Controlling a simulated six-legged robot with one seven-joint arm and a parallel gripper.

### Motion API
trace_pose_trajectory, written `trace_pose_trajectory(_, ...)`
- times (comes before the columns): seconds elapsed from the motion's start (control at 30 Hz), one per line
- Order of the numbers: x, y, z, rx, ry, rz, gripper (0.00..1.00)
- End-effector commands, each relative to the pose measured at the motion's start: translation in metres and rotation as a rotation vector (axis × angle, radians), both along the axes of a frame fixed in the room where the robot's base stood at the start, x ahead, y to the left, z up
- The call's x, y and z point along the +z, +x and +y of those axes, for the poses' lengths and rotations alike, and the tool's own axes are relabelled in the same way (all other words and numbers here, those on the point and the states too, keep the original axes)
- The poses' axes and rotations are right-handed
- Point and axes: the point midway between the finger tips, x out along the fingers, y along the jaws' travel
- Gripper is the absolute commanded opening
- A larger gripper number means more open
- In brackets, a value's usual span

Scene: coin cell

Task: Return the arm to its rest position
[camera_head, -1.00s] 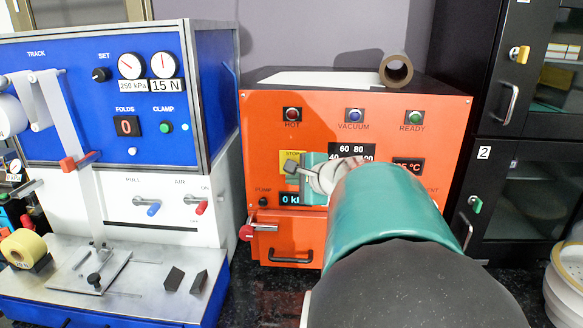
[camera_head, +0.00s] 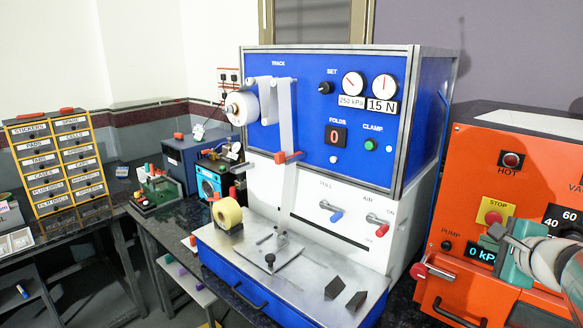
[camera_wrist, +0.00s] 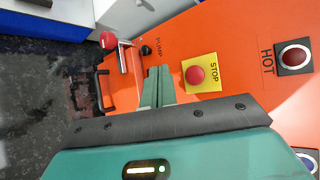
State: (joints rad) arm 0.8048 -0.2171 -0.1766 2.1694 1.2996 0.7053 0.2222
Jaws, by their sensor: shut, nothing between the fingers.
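My gripper (camera_head: 497,232) is at the right edge of the head view, in front of the orange machine (camera_head: 470,170), with my arm reaching in from the right. In the wrist view its teal fingers (camera_wrist: 158,76) are together, with nothing between them. They point at the orange front panel, beside the yellow STOP plate with its red button (camera_wrist: 197,75). I cannot tell the exact gap between the fingertips and the panel. Most of my arm is outside the head view.
A red-knobbed lever (camera_wrist: 107,40) and a black drawer handle (camera_wrist: 102,91) stick out near my fingers. A drawer cabinet (camera_head: 60,165) stands far left.

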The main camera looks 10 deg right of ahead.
Motion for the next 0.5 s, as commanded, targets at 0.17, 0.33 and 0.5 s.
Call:
trace_pose_trajectory(0.17,-0.006,0.014,0.064,0.196,-0.108,0.082,0.0)
trace_pose_trajectory(0.33,-0.027,0.011,0.178,0.582,-0.365,0.239,0.0)
trace_pose_trajectory(0.5,-0.054,-0.026,0.269,0.979,-0.71,0.387,0.0)
